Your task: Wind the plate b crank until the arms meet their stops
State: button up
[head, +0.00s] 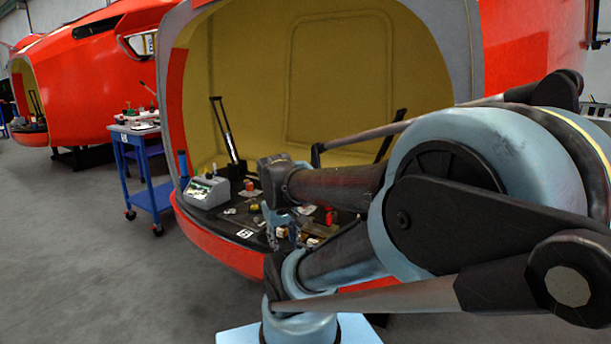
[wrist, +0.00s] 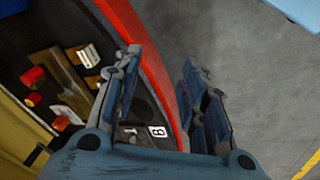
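My gripper (wrist: 163,98) is open in the wrist view, its two blue-grey fingers apart with nothing visible between them. It hangs over the red rim (wrist: 160,60) of the nosecone's dark deck. A white label (wrist: 157,131) with a dark character, perhaps a B, lies on the deck between the finger bases. I cannot make out the plate b crank or its arms with certainty; the left finger covers part of the deck. In the head view my gripper (head: 273,226) is small, over the deck's front, partly hidden by my arm.
Red and cream small parts (wrist: 86,56) lie on the deck left of the fingers. In the head view a grey-green box (head: 206,192) stands at the deck's left. A blue trolley (head: 146,168) stands further left. Grey floor (head: 90,250) is free in front.

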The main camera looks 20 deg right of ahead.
jog(key=w+d+r+n+t+h, duration=0.1)
jog(key=w+d+r+n+h, duration=0.2)
jog(key=w, duration=0.5)
jog(key=w+d+r+n+h, duration=0.15)
jog(key=w+d+n, duration=0.25)
jog(key=w, duration=0.4)
jog(key=w+d+r+n+t+h, duration=0.1)
jog(key=w+d+n+h, duration=0.3)
jog(key=w, duration=0.4)
jog(key=w+a+f+n+t+h, duration=0.1)
jog(key=w+f+n+t+h, duration=0.15)
jog(key=w+n, duration=0.45)
jog(key=w+f+n+t+h, duration=0.1)
jog(key=w+n+t+h, duration=0.2)
jog(key=w, duration=0.7)
jog(key=shift+n+g, duration=0.4)
jog(key=shift+g, duration=0.15)
jog(key=x, duration=1.7)
jog(key=shift+d, duration=0.15)
jog(key=shift+c, duration=0.6)
jog(key=shift+r, duration=0.1)
grip_shut()
